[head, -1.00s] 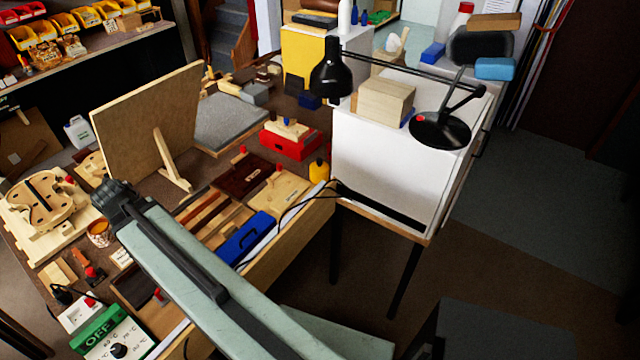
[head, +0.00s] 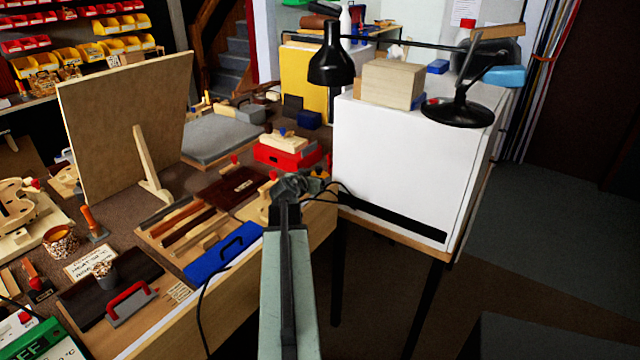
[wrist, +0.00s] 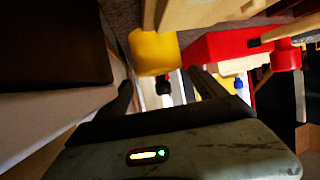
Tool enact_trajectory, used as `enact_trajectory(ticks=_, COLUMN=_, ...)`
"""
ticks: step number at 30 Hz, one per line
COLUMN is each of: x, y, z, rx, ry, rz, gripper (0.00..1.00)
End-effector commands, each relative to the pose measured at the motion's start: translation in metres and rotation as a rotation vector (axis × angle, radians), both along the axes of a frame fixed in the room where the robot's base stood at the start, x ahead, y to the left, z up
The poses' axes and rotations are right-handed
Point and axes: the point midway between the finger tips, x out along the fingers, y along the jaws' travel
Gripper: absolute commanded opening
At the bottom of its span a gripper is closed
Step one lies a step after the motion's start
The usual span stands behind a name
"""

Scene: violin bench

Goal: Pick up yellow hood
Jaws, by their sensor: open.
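The yellow hood (wrist: 153,52) is a rounded yellow piece in the upper middle of the wrist view, with a small dark part at its lower end. It lies ahead of my gripper (wrist: 165,92), whose two dark fingers are spread apart with nothing held between them. The hood looks apart from the fingers, slightly left of the middle of the gap. In the head view my gripper (head: 300,186) is over the bench's right edge, near the white cabinet. There the gripper mostly hides the hood's place, so I cannot make the hood out clearly.
A red box (head: 286,154) stands close by on the bench; it is also right of the hood in the wrist view (wrist: 222,44). The white cabinet (head: 390,170) with a black lamp (head: 331,65) is to the right. A blue case (head: 222,254) lies at the bench edge.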

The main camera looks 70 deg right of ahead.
Motion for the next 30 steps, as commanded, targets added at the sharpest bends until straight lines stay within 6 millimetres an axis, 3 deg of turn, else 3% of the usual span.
enact_trajectory(ticks=5, x=0.000, y=-0.008, z=-0.004, rx=0.001, ry=0.000, rz=0.000, gripper=0.81)
enact_trajectory(ticks=13, x=-0.001, y=-0.050, z=-0.021, rx=0.002, ry=0.000, rz=-0.001, gripper=0.81)
enact_trajectory(ticks=20, x=-0.002, y=-0.051, z=-0.019, rx=0.002, ry=0.000, rz=0.000, gripper=0.81)
enact_trajectory(ticks=28, x=-0.002, y=-0.051, z=-0.019, rx=0.002, ry=0.000, rz=-0.001, gripper=0.06)
enact_trajectory(ticks=29, x=-0.002, y=-0.051, z=-0.019, rx=0.002, ry=0.000, rz=-0.001, gripper=0.00)
enact_trajectory(ticks=30, x=-0.002, y=-0.051, z=-0.019, rx=0.002, ry=0.000, rz=-0.001, gripper=0.00)
